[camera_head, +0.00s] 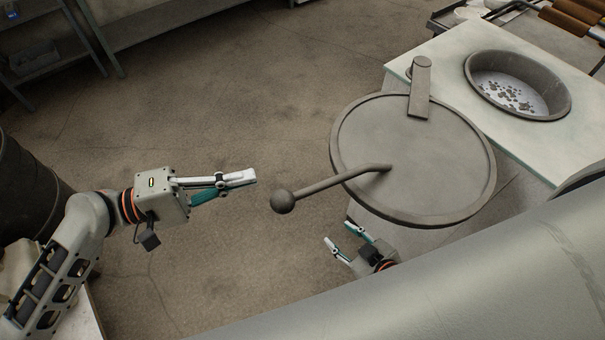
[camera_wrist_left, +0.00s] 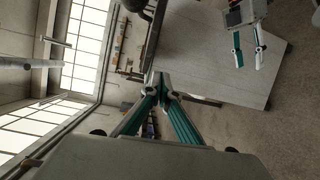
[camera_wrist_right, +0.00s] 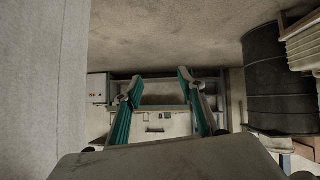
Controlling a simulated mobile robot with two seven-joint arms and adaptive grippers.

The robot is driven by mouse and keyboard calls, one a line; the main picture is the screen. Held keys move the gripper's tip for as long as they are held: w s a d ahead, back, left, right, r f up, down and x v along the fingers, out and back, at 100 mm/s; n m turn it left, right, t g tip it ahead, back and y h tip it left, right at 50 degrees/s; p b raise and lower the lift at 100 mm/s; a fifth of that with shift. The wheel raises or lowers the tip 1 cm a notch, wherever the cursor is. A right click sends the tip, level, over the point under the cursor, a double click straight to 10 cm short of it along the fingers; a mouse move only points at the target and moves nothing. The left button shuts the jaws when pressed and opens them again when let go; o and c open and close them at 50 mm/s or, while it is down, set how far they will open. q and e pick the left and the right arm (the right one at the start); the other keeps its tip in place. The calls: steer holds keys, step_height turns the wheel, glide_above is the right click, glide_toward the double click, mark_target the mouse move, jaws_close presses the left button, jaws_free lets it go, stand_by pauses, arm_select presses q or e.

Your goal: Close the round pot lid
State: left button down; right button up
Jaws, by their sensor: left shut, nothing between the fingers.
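The round pot lid (camera_head: 425,145) is a grey disc at the right of centre in the head view. A bent rod handle with a ball end (camera_head: 283,202) sticks out from it to the left. A flat bracket (camera_head: 420,88) sits at its far edge. The lid hides what is beneath it. My left gripper (camera_head: 242,178) is shut and empty, left of the ball end and apart from it. My right gripper (camera_head: 340,240) is open and empty, below the lid's near-left edge; it also shows in the left wrist view (camera_wrist_left: 249,58).
A pale counter (camera_head: 450,60) holds a sunken round basin (camera_head: 518,88) with small dark bits inside. A large grey cylinder (camera_head: 450,270) crosses the lower right. A dark barrel (camera_head: 25,190) stands at the left. The floor between is clear.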

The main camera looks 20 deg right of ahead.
arm_select(q)
steer(key=s+d+r+g+p, duration=0.1)
steer(key=s+d+r, duration=0.1)
steer(key=s+d, duration=0.1)
steer(key=s+d+r+g+p, duration=0.1)
steer(key=s+d+r+p, duration=0.1)
steer(key=d, duration=0.4)
steer(key=shift+s+d+r+h, duration=0.3)
steer(key=shift+s+r+h, duration=0.1)
steer(key=shift+s+r, duration=0.4)
arm_select(e)
steer(key=shift+s+a+r, duration=0.25)
steer(key=shift+r, duration=0.25)
steer(key=shift+s+a+r, duration=0.2)
steer(key=shift+s+r, duration=0.05)
steer(key=shift+r, duration=0.2)
arm_select(q)
steer(key=shift+p, duration=0.3)
